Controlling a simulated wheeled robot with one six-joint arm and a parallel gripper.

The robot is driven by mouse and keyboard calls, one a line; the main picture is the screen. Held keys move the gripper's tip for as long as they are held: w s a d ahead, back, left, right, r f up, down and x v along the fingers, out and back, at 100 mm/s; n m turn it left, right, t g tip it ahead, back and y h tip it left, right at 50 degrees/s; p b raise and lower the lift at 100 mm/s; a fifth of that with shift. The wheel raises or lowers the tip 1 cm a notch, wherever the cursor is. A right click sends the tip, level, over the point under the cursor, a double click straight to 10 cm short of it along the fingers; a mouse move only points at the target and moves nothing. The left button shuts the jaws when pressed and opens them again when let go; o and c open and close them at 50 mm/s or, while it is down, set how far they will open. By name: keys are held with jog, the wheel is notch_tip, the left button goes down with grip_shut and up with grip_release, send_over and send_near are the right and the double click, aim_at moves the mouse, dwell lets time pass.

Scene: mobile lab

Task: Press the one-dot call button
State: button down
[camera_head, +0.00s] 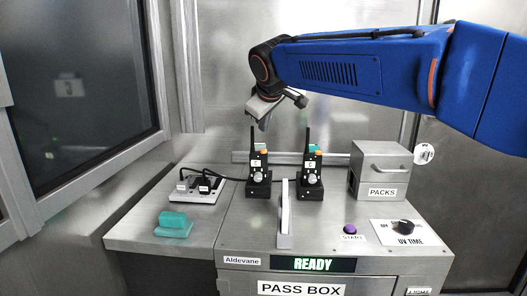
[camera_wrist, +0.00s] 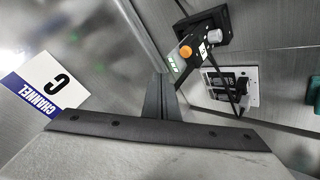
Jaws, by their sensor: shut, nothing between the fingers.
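Two black handheld radios stand upright in black chargers, a left radio (camera_head: 258,165) and a right radio (camera_head: 311,168). Each has a pale label and a round light knob low on its front. The markings are too small to read as dots, so I cannot tell which is the one-dot button. My gripper (camera_head: 265,122) is shut and empty, pointing down above and behind the left radio. In the wrist view, the shut fingers (camera_wrist: 160,98) lie left of a radio (camera_wrist: 190,57) with an orange top knob; no contact is clear.
A thin upright panel (camera_head: 285,212) stands between the radios, nearer the front. Also on the bench are a power strip (camera_head: 199,190), a teal block (camera_head: 173,225), a PACKS box (camera_head: 382,172), a purple START button (camera_head: 350,229) and a UV TIME dial (camera_head: 403,227).

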jog(key=shift+f, duration=2.15)
jog(key=shift+f, duration=0.15)
dwell(0.4)
jog(key=shift+f, duration=0.25)
jog(key=shift+f, duration=0.4)
dwell(0.7)
jog(key=shift+r, duration=0.8)
dwell(0.3)
jog(key=shift+r, duration=2.55)
